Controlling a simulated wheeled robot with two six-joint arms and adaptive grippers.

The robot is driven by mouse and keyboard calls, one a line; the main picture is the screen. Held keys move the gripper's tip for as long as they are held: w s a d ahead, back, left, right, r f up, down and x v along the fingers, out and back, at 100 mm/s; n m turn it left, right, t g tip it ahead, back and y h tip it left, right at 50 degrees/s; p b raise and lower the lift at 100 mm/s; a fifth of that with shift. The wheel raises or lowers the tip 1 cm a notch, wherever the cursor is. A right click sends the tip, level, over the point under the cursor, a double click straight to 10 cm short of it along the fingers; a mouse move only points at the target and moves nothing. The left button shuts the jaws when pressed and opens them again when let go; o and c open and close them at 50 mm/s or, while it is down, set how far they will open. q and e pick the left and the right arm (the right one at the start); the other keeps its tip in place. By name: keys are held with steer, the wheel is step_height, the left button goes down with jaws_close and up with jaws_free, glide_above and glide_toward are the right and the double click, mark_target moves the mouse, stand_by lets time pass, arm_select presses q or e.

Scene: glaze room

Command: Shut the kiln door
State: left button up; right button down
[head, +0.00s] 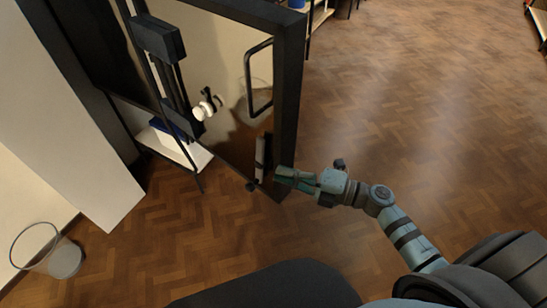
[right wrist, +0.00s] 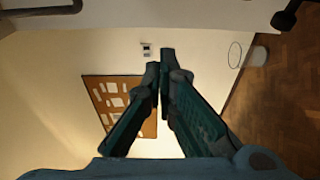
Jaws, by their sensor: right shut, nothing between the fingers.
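The kiln door (head: 288,100) shows in the head view as a tall dark-framed panel with a shiny, reflective face; it appears to stand open, at an angle. A black bar handle (head: 249,85) is on its face. My right gripper (head: 279,176) is beside the lower right corner of the door frame, fingers pointing left; whether it touches the frame cannot be told. Its green fingers are shut and empty, and their tips meet in the right wrist view (right wrist: 162,60). The kiln's inside cannot be made out. My left gripper is out of view.
Open wood floor (head: 420,100) lies right of the door. A pinboard with papers (right wrist: 110,92) hangs on the wall in the right wrist view.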

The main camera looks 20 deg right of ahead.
mark_target(262, 153)
steer(key=w+a, duration=0.1)
steer(key=w, duration=0.1)
steer(key=w+a, duration=0.1)
steer(key=w, duration=0.2)
steer(key=w+a+p, duration=0.1)
steer(key=w, duration=0.2)
steer(key=shift+w+f, duration=0.15)
steer(key=shift+w, duration=0.05)
steer(key=shift+a, duration=0.15)
